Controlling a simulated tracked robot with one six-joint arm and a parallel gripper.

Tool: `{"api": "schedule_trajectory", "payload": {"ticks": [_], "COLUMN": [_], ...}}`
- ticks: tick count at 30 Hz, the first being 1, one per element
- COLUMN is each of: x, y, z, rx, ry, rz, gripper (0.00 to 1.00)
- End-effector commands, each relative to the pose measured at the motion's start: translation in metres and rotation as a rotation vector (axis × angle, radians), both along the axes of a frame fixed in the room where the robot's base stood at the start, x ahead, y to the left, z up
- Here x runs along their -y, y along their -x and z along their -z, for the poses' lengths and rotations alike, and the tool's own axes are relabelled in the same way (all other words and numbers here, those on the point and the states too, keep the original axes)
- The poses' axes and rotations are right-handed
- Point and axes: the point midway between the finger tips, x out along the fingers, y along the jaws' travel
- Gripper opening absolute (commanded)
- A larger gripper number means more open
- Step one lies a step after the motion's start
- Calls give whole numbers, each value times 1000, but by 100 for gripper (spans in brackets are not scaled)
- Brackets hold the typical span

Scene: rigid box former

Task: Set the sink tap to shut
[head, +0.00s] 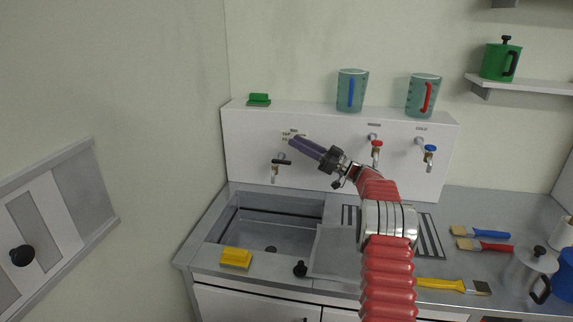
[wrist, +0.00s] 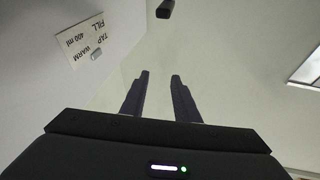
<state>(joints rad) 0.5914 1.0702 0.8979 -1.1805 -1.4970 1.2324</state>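A label (wrist: 84,40) reads "TAP WARM FILL 400 ml".
Red-handled (head: 377,144) and blue-handled (head: 430,149) taps stand on the panel to the right. Two jugs and a green block (head: 259,100) sit on the ledge. A yellow sponge (head: 236,258), a black knob (head: 300,269) and brushes (head: 480,232) lie on the counter.

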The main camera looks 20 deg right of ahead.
Motion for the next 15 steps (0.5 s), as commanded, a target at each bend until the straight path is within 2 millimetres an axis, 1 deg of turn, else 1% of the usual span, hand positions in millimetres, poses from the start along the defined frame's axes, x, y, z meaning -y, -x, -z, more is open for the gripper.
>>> {"api": "schedule_trajectory", "payload": {"ticks": [1,6,12,15], "x": [-10,-31,-48,-54], "y": [-6,-23,-37,-41], "z": [-11,-42,-66,-72], "rx": [13,50,66,62], "ry": [-48,-221,-427,-528], "rz": [11,77,163,210], "gripper": [28,28,28,28]}}
